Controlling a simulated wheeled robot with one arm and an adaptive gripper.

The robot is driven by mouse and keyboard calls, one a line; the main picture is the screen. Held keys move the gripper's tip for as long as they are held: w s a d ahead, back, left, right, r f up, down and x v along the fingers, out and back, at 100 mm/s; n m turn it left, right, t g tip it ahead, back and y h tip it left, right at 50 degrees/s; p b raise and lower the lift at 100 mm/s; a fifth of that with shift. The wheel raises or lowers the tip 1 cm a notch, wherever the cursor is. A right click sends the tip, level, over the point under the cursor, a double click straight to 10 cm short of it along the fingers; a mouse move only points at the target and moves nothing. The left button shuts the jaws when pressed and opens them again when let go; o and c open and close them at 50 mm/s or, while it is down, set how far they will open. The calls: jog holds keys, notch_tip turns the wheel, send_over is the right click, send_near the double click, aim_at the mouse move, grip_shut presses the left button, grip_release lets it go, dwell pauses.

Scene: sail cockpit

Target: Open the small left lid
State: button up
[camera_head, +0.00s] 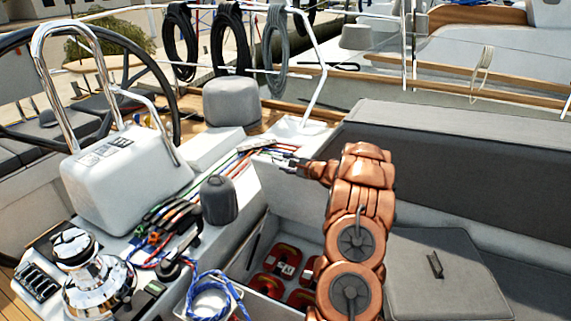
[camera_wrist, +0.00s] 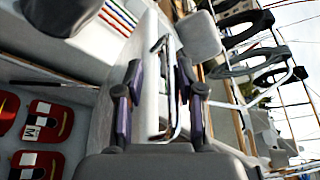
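My gripper (camera_head: 290,163) is stretched toward the console's side, above the far end of an open compartment (camera_head: 245,250). In the wrist view its two dark fingers (camera_wrist: 160,100) are apart, with a gap between them. A pale surface and a thin metal rail (camera_wrist: 174,80) show through the gap; I see nothing clearly held. A grey lid (camera_head: 440,290) with a small black handle (camera_head: 435,265) lies right of my arm, apart from my gripper.
Red items (camera_head: 283,260) lie in the compartment, also in the wrist view (camera_wrist: 45,122). A winch (camera_head: 95,285), blue rope (camera_head: 210,290) and coloured lines (camera_head: 165,210) are left. The steering console (camera_head: 125,180) stands behind them. A long grey seat (camera_head: 460,150) is at right.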

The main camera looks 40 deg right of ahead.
jog(key=v, duration=1.1)
jog(key=shift+r, duration=0.1)
jog(key=w+a+r+n+g+h, duration=0.3)
jog(key=w+a+r+n+h, duration=0.1)
jog(key=w+r+n+h, duration=0.15)
jog(key=s+a+r+n+g+b, duration=0.1)
jog(key=s+a+r+n+g, duration=0.15)
jog(key=a, duration=0.35)
jog(key=s+a+r+n+g, duration=0.1)
jog(key=s+a+g, duration=0.1)
jog(key=s+a, duration=0.3)
jog(key=s+a+f+n+g+y, duration=0.1)
jog(key=s+a+n+g, duration=0.4)
jog(key=s+a, duration=1.1)
jog(key=s+a+f+n+g+y, duration=0.2)
jog(key=s+a+n, duration=0.7)
jog(key=s+a, duration=0.7)
jog(key=s+g+y+b, duration=0.1)
jog(key=s+g, duration=0.1)
jog(key=s, duration=0.1)
jog(key=shift+a+f+n+g, duration=0.15)
jog(key=shift+a+n+g, duration=0.2)
jog(key=shift+n, duration=0.05)
